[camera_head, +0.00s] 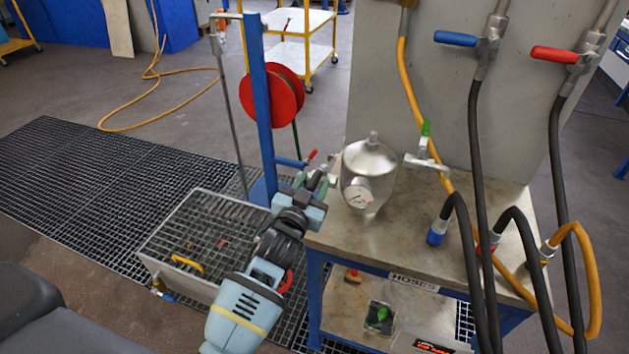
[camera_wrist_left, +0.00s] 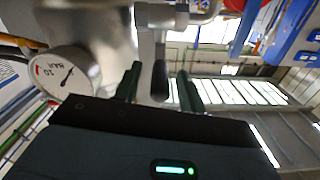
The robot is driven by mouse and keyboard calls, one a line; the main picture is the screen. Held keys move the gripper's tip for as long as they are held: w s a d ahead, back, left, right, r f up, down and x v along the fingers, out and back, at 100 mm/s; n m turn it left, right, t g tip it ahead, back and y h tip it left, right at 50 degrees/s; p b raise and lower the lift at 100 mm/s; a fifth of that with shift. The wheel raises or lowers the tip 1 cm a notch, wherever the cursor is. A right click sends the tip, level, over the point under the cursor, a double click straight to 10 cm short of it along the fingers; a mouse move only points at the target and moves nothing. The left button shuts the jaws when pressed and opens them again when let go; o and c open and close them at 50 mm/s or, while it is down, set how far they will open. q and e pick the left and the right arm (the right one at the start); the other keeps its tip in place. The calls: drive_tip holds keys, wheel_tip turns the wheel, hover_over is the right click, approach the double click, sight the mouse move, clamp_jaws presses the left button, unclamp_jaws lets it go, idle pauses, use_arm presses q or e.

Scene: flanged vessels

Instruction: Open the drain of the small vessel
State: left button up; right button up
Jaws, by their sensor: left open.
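The small vessel (camera_head: 371,160) is a shiny metal tank with a round gauge (camera_head: 358,195), standing on the bench top. The gauge also shows in the left wrist view (camera_wrist_left: 62,74). My left gripper (camera_head: 322,178) is just left of the vessel and partly hides the fittings there. In the left wrist view its two dark green fingers (camera_wrist_left: 158,88) are open. A dark grey lever (camera_wrist_left: 160,78) shows in the gap between them, below metal pipework (camera_wrist_left: 172,16); I cannot tell whether a finger touches it. My right gripper is not in view.
A green-handled valve (camera_head: 425,148) sits right of the vessel. Black and yellow hoses (camera_head: 475,170) crowd the bench's right side. A blue post (camera_head: 261,100) with a red reel (camera_head: 272,95) stands behind my left arm. A grated box (camera_head: 205,240) is on the floor at left.

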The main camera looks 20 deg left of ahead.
use_arm(q)
drive_tip(key=shift+w, duration=0.75)
drive_tip(key=shift+c, duration=0.2)
clamp_jaws()
